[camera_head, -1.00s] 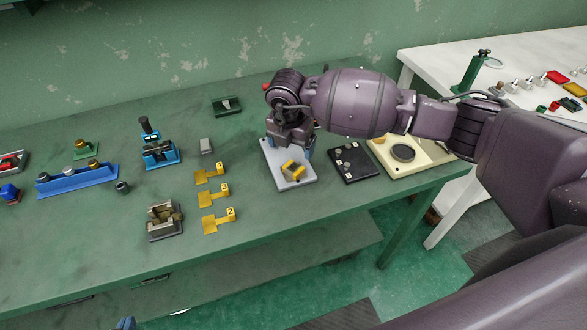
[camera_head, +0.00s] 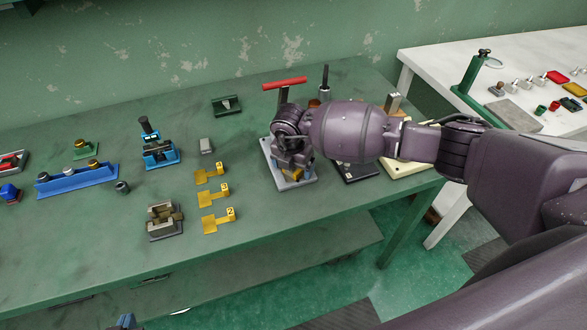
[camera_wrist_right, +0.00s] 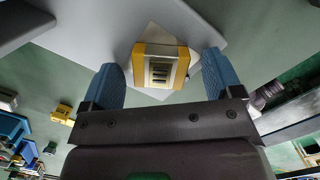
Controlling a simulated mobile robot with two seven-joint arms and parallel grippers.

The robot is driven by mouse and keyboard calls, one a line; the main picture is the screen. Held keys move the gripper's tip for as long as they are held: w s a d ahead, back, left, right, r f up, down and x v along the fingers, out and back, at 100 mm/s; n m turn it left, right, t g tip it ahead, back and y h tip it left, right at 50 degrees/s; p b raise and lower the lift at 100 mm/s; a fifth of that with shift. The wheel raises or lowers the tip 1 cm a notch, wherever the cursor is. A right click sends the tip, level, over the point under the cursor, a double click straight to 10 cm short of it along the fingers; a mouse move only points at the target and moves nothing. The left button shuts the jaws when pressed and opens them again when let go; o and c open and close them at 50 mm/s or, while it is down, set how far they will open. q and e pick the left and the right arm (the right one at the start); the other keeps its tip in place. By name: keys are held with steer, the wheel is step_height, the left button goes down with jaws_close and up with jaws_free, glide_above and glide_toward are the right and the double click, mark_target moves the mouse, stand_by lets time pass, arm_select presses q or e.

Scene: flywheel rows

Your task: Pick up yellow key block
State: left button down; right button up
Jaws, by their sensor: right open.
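The yellow key block (camera_wrist_right: 160,49), a yellow block with a grey slotted face, sits on a light grey plate (camera_head: 305,181). In the head view it is mostly hidden behind my right gripper (camera_head: 292,168). In the right wrist view my right gripper (camera_wrist_right: 162,68) is open, its two blue fingers spread on either side of the block with gaps on both sides. Only a blue tip of what looks like my left gripper (camera_head: 125,321) shows at the bottom edge of the head view.
A red-handled tool (camera_head: 284,84) stands behind my right gripper. A black plate (camera_head: 358,176) and a cream plate (camera_head: 410,164) lie to the right. Several yellow numbered tags (camera_head: 214,194) and a grey vise-like block (camera_head: 164,220) lie to the left.

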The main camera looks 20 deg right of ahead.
steer(key=c, duration=1.2)
